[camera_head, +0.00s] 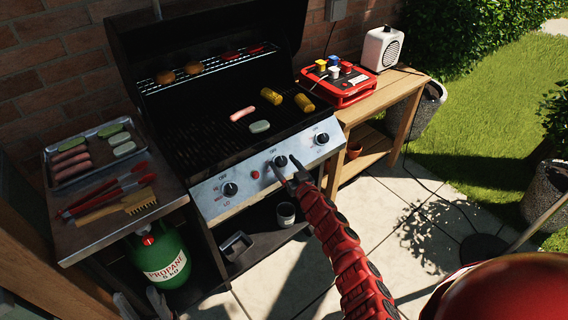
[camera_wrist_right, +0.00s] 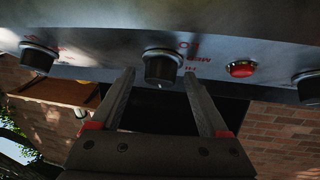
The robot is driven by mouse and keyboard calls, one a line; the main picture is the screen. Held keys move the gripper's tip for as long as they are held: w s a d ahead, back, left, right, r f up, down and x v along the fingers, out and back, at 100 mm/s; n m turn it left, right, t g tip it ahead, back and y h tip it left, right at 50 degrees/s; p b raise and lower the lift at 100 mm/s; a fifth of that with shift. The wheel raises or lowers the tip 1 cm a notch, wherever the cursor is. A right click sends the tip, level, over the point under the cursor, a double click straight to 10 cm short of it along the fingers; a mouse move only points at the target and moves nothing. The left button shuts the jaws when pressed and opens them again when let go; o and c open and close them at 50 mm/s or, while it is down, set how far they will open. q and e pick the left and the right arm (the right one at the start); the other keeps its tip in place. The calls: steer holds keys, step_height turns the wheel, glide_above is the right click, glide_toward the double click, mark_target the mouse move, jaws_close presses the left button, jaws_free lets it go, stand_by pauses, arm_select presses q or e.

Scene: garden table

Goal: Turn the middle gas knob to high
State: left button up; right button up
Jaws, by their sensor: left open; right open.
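The grill's front panel (camera_head: 214,200) carries three dark knobs. The middle knob (camera_head: 281,161) sits right of a red button (camera_head: 255,174), with an OFF label above it. In the right wrist view the panel appears upside down; the middle knob (camera_wrist_right: 162,66) has a pale mark at its lower edge, and LO, MED and HI print lies to its right. My right gripper (camera_head: 291,170) is open, its fingertips (camera_wrist_right: 160,76) appearing on either side of this knob, with gaps visible. I cannot tell whether they reach past its face.
The left knob (camera_head: 230,188) and right knob (camera_head: 322,138) flank the middle one. Food lies on the grill grate (camera_head: 205,150). A food tray (camera_head: 45,150) and tools are left, above a green propane tank (camera_head: 163,262). A wooden side table (camera_head: 385,92) is right.

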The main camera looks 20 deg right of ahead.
steer(key=shift+w, duration=0.1)
jaws_close()
stand_by(0.4)
steer(key=shift+n+y, duration=0.3)
steer(key=shift+n, duration=0.2)
steer(key=shift+n+y, duration=0.4)
steer(key=shift+d+f+n+y+b, duration=0.1)
steer(key=shift+n+y+b, duration=0.2)
steer(key=shift+n+b, duration=0.15)
steer(key=n+g+y+b, duration=0.1)
steer(key=n+y+b, duration=0.1)
steer(key=n+b, duration=0.1)
steer(key=n+g+y+b, duration=0.2)
steer(key=n+b, duration=0.2)
steer(key=b, duration=0.1)
steer(key=n+g+y+b, duration=0.2)
steer(key=n+b, duration=0.1)
steer(key=b, duration=0.1)
steer(key=shift+w+d+n+b, duration=0.2)
steer(key=shift+d+n+b, duration=0.05)
steer(key=shift+d+b, duration=0.15)
steer(key=shift+a+r+n+g+y+b, duration=0.1)
steer(key=shift+r+n+g+y+b, duration=0.15)
steer(key=shift+n+g+y+b, duration=0.65)
steer(key=shift+n+b, duration=0.3)
steer(key=shift+n, duration=0.1)
